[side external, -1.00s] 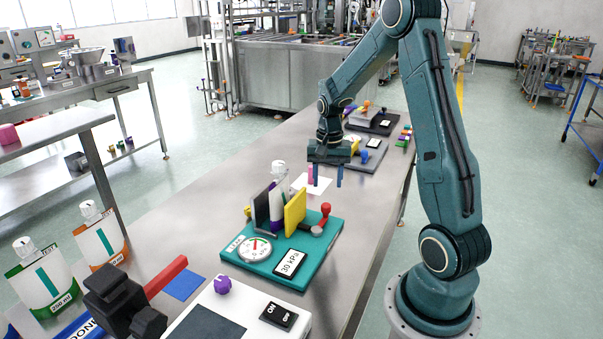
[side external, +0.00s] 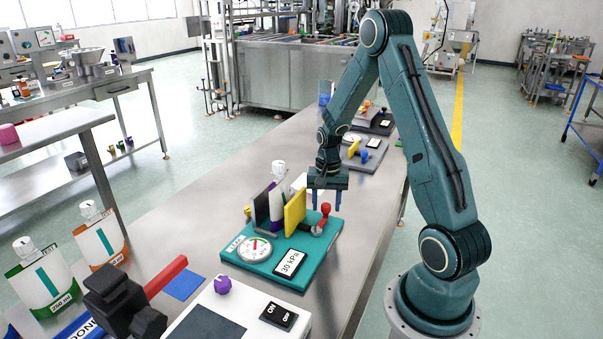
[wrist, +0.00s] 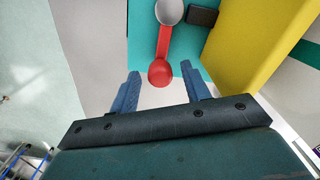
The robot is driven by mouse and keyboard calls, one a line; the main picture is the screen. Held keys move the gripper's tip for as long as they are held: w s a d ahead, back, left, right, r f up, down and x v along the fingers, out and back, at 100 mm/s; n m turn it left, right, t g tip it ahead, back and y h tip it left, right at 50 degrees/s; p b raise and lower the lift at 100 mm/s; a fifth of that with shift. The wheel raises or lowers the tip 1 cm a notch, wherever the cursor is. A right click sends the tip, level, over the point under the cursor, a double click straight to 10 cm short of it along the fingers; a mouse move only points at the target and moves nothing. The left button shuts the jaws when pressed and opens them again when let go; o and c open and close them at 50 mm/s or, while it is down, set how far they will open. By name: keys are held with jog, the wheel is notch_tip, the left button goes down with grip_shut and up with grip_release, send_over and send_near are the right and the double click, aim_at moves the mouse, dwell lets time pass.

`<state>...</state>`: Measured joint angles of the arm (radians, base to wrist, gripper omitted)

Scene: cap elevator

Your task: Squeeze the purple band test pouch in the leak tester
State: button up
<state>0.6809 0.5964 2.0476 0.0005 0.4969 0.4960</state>
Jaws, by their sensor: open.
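A red lever with a ball knob (side external: 325,209) stands right of the yellow plate. My gripper (side external: 325,207) is open and empty above the lever. In the wrist view the red knob (wrist: 160,72) lies between and beyond the blue fingertips (wrist: 162,80).
Two pouches, green-banded (side external: 45,277) and orange-banded (side external: 101,235), stand at the front left. A white box with a purple knob (side external: 222,285) and a dark clamp with a red handle (side external: 167,276) stand in front. Other devices (side external: 362,152) stand farther back.

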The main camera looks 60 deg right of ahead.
grip_shut()
jog(key=shift+s, duration=0.1)
jog(key=shift+s+a+m, duration=0.1)
jog(key=shift+s+m, duration=0.3)
jog(key=shift+m, duration=0.4)
jog(key=shift+s+m, duration=0.4)
jog(key=shift+m, duration=0.4)
jog(key=s+m, duration=0.1)
jog(key=a+m, duration=0.1)
jog(key=m, duration=0.1)
jog(key=shift+s, duration=0.4)
jog(key=m, duration=0.1)
jog(key=s+m, duration=0.1)
jog(key=m, duration=0.1)
jog(key=shift+a, duration=0.4)
jog(key=shift+s+a+m, duration=0.25)
jog(key=shift+a+m, duration=0.1)
jog(key=shift+m, duration=0.4)
jog(key=shift+s+a+m, duration=0.25)
jog(key=shift+a+m, duration=0.05)
jog(key=shift+m, duration=0.45)
